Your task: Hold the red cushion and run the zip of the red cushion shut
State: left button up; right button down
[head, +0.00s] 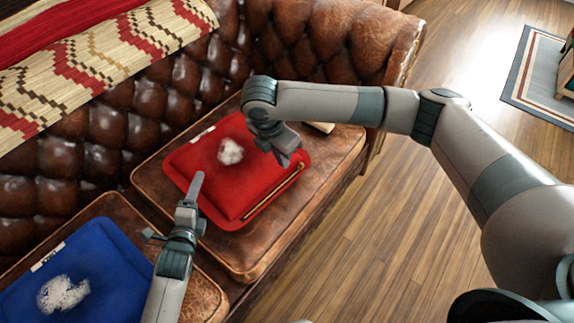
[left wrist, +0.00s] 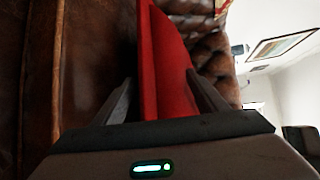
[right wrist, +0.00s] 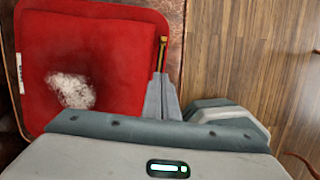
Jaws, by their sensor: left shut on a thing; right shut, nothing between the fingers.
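The red cushion (head: 217,160) lies on the right seat of the brown leather sofa, with a white fluffy patch on its top. Its zip (head: 273,192) runs along the edge nearest the front of the seat; part of it also shows in the right wrist view (right wrist: 162,53). My left gripper (head: 196,188) is shut on the cushion's near-left edge; the left wrist view shows the red cloth (left wrist: 170,75) between its fingers. My right gripper (head: 299,159) is shut and empty at the far end of the zip. Its fingertips (right wrist: 161,76) hide part of the zip there, and I cannot tell whether they touch it.
A blue cushion (head: 85,275) with a white patch lies on the left seat. A patterned throw (head: 100,60) hangs over the sofa back. A small pale object (head: 321,127) lies beyond my right gripper. Wooden floor (head: 350,240) is clear in front of the sofa.

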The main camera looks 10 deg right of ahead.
pick_arm(q)
jog(key=shift+f, duration=0.1)
pick_arm(e)
jog(key=shift+v, duration=1.45)
pick_arm(q)
jog(key=o, duration=1.5)
jog(key=shift+o, duration=0.2)
jog(key=shift+s, duration=0.2)
jog(key=shift+s+a, duration=0.1)
jog(key=shift+s, duration=0.1)
jog(key=v, duration=1.1)
jog(key=shift+s+r, duration=0.15)
jog(key=shift+r, duration=0.1)
pick_arm(e)
jog(key=shift+s, duration=0.1)
